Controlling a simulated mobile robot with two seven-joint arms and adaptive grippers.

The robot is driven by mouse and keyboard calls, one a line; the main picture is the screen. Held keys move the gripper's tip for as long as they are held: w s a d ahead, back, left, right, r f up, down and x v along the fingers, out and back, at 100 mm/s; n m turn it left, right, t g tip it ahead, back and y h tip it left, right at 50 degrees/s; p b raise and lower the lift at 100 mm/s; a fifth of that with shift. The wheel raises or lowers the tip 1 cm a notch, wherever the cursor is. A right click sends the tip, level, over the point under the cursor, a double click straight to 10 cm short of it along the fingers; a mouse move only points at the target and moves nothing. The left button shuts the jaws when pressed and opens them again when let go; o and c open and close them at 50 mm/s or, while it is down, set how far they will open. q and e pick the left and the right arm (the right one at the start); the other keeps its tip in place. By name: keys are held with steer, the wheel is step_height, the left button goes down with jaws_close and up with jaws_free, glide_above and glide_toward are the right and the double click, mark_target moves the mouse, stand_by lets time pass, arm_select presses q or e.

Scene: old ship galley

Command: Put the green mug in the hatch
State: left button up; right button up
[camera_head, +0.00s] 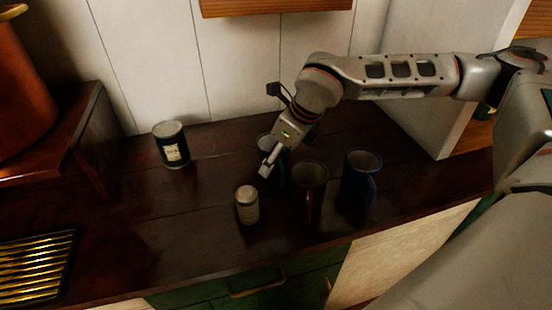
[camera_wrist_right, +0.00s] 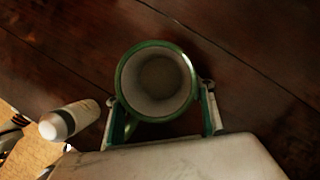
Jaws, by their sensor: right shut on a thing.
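The green mug (camera_wrist_right: 155,82) stands between the two fingers of my right gripper (camera_wrist_right: 160,108) in the wrist view, its open mouth facing the camera and its handle toward the lower left. My right gripper (camera_head: 268,167) is shut on it. In the head view the green mug (camera_head: 282,166) is partly hidden behind the gripper, at the dark wooden counter (camera_head: 200,240); I cannot tell whether it touches the wood. My left gripper is not in view. I cannot make out a hatch for certain in either view.
A pale shaker (camera_head: 247,205) stands just in front of the gripper. A brown mug (camera_head: 310,178) and a blue mug (camera_head: 361,175) stand to the right. A dark labelled tin (camera_head: 171,145) is at the left. A wooden ledge (camera_head: 275,7) is on the wall above.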

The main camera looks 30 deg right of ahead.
steer(key=shift+f, duration=0.15)
steer(key=o, duration=1.4)
steer(key=shift+f, duration=0.1)
